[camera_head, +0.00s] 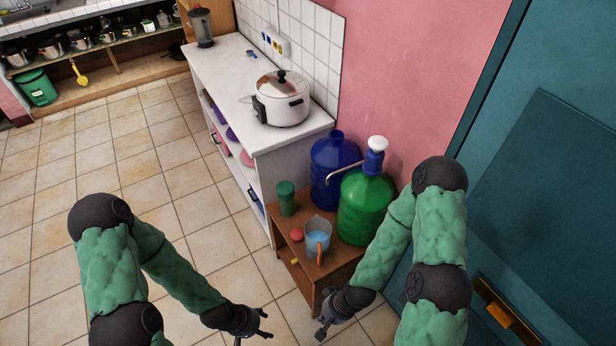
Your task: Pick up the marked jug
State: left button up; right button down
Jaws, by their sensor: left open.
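A clear jug (317,236) with blue contents and an orange handle stands upright on a small brown wooden stand (289,258), in the middle of the view. I cannot make out a mark on it. My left gripper (262,329) is open and empty, in front of the stand and lower left of the jug, apart from it. My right gripper (325,328) is low in front of the stand, below the jug in the picture and apart from it. It is too small to tell whether its fingers are open.
A green bottle (364,207) with a pump tap and a blue bottle (331,165) stand behind the jug. A green cup (286,198) and a red round object (297,234) are beside it. A white counter (229,95) carries a cooker (281,103). Floor at left is free.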

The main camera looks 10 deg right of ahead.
aim_at(318, 231)
jog(key=i+j+z, duration=0.35)
jog(key=j, duration=0.15)
jog(key=i+j+z, duration=0.15)
jog(key=j+z, duration=0.2)
jog(key=j, duration=0.2)
jog(key=i+j+z, duration=0.15)
jog(key=j+z, duration=0.15)
jog(key=j, duration=0.35)
jog(key=i+j+z, duration=0.1)
jog(key=j+z, duration=0.25)
jog(key=j, duration=0.3)
jog(key=j+z, duration=0.35)
jog(key=j, duration=0.3)
jog(key=i+j+z, duration=0.1)
jog(key=i+j, duration=0.05)
